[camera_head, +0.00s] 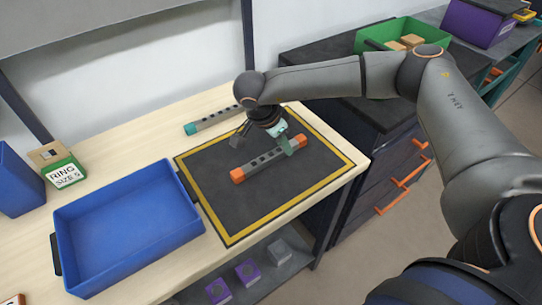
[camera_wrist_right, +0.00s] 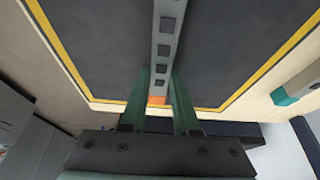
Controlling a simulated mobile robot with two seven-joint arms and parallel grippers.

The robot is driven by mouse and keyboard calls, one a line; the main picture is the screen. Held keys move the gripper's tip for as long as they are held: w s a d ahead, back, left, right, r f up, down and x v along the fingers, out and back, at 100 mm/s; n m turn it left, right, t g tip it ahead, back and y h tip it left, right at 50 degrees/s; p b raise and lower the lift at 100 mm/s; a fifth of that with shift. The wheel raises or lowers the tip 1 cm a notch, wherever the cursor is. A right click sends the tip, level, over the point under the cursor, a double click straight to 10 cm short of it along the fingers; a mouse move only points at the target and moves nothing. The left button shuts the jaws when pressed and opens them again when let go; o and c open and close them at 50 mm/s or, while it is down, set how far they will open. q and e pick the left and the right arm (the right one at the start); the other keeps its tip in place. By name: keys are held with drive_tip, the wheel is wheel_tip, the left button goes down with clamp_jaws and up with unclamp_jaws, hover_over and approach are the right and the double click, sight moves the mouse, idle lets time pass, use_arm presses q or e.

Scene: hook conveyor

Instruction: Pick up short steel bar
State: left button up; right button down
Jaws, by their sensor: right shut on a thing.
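A grey steel bar with orange ends and a row of dark square holes (camera_head: 261,163) is on the dark mat. It also shows in the right wrist view (camera_wrist_right: 166,45), running between the fingers. My right gripper (camera_head: 287,147) is shut on this bar near its right, orange end, with green fingers on either side. I cannot tell whether the bar touches the mat or is slightly raised. A second grey bar with teal ends (camera_head: 215,119) lies on the table behind the mat, partly hidden by my right arm. My left gripper is not in view.
The dark mat with a yellow border (camera_head: 215,205) lies on a wooden table. A blue tray (camera_head: 128,222) stands left of it, with a ring-size box (camera_head: 63,171) behind. A dark cabinet (camera_head: 345,120) and a green bin (camera_head: 430,42) are to the right.

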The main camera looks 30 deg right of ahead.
drive_tip(key=shift+r, duration=0.15)
drive_tip(key=shift+r, duration=0.65)
drive_tip(key=s+a+r, duration=0.2)
drive_tip(key=s+r, duration=1.7)
drive_tip(key=s, duration=0.4)
drive_tip(key=shift+s+a+r, duration=0.15)
drive_tip(key=shift+s+r, duration=0.1)
drive_tip(key=shift+s, duration=0.05)
